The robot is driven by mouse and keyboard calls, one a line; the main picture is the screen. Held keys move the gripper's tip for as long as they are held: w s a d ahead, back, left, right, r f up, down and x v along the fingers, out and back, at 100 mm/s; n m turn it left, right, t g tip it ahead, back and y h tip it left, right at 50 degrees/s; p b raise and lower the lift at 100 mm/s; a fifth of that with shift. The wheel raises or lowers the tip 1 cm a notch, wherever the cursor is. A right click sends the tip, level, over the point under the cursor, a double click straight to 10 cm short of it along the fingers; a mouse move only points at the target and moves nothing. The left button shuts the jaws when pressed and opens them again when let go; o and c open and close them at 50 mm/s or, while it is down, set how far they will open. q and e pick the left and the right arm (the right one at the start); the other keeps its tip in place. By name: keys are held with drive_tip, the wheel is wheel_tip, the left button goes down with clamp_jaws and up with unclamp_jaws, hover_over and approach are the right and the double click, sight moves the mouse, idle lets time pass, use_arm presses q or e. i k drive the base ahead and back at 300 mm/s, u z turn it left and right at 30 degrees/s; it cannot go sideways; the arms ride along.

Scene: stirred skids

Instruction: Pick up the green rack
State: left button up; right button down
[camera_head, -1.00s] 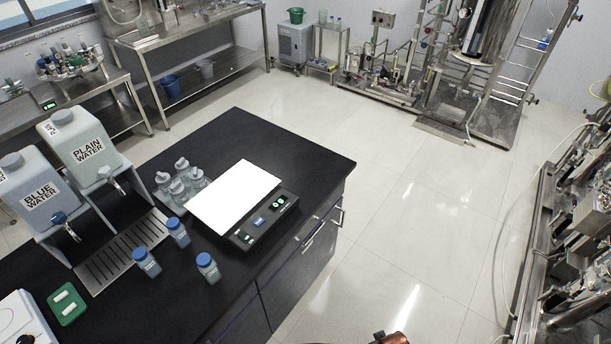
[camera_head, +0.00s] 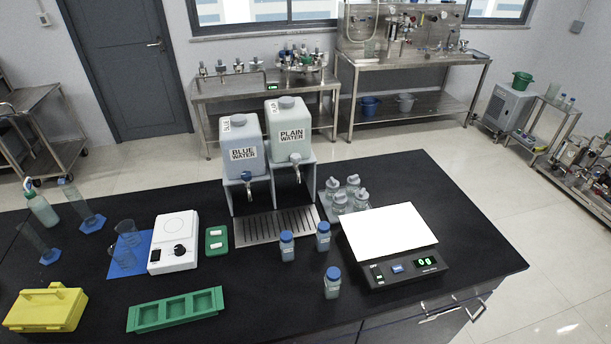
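The green rack (camera_head: 176,310) lies on the black bench top near its front edge, left of centre in the head view. It is a long tray with several square, empty-looking compartments, slightly tilted in the picture. A smaller green holder (camera_head: 216,241) with white pieces on it lies behind and to the right of the rack. Neither of my grippers shows in the head view now.
A yellow case (camera_head: 47,308) stands left of the rack. A white stirrer (camera_head: 174,243) and glass beakers (camera_head: 127,234) are behind it. Blue-capped bottles (camera_head: 332,283) and a scale (camera_head: 391,245) are to the right. Bare bench lies between rack and bottles.

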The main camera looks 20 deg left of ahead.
sight(148, 316)
drive_tip(key=u, duration=2)
